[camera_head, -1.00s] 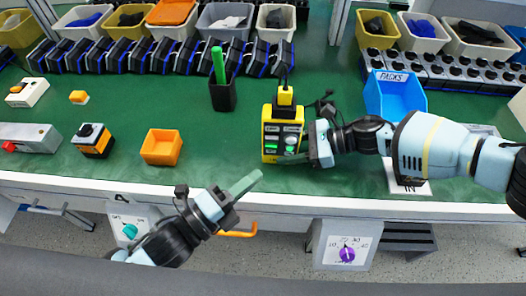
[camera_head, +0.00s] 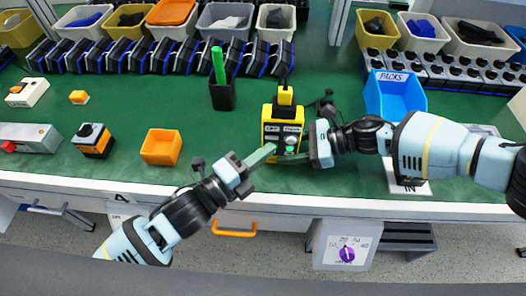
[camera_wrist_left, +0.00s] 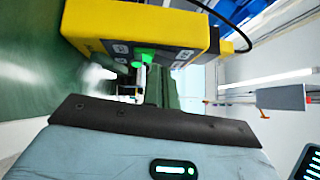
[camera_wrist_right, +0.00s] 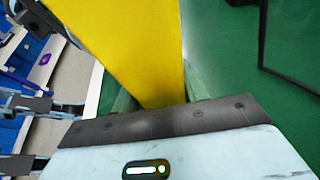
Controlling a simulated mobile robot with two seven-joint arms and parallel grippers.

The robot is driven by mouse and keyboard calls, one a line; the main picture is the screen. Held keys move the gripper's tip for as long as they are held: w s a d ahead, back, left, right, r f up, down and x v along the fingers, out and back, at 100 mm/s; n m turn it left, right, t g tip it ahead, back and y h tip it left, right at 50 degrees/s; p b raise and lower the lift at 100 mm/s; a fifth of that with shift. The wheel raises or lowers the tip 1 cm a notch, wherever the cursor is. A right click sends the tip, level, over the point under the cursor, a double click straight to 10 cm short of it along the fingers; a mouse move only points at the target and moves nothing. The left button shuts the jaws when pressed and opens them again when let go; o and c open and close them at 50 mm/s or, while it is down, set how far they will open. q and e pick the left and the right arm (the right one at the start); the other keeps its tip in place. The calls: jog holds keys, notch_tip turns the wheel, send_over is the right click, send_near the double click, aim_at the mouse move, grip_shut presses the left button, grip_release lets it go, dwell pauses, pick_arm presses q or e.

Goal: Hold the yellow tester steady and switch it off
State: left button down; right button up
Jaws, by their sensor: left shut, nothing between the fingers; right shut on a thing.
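The yellow tester (camera_head: 283,114) stands upright on the green bench mat in the head view, its dark front panel facing me. A green round lamp or knob (camera_head: 290,150) shows low on that panel; green also shows on it in the left wrist view (camera_wrist_left: 150,58). My right gripper (camera_head: 300,160) is shut on the tester from its right side; the tester's yellow side (camera_wrist_right: 135,45) fills the right wrist view. My left gripper (camera_head: 268,154) is shut and empty, its tips at the tester's lower left front. I cannot tell whether they touch it.
An orange bin (camera_head: 161,147) stands left of the tester, a black pen cup (camera_head: 223,95) behind it, and a blue PACKS bin (camera_head: 394,97) at the right. Mat between orange bin and tester is clear.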

pick_arm(q)
jog(key=shift+w+r+n, duration=0.15)
jog(key=shift+w+n, duration=0.15)
jog(key=shift+s, duration=0.15)
jog(key=s+a+r, duration=0.1)
jog(key=s+a, duration=0.6)
jog(key=s, duration=0.3)
jog(key=shift+s+r, duration=0.3)
jog(key=shift+s, duration=0.1)
pick_arm(e)
jog(key=o, duration=1.1)
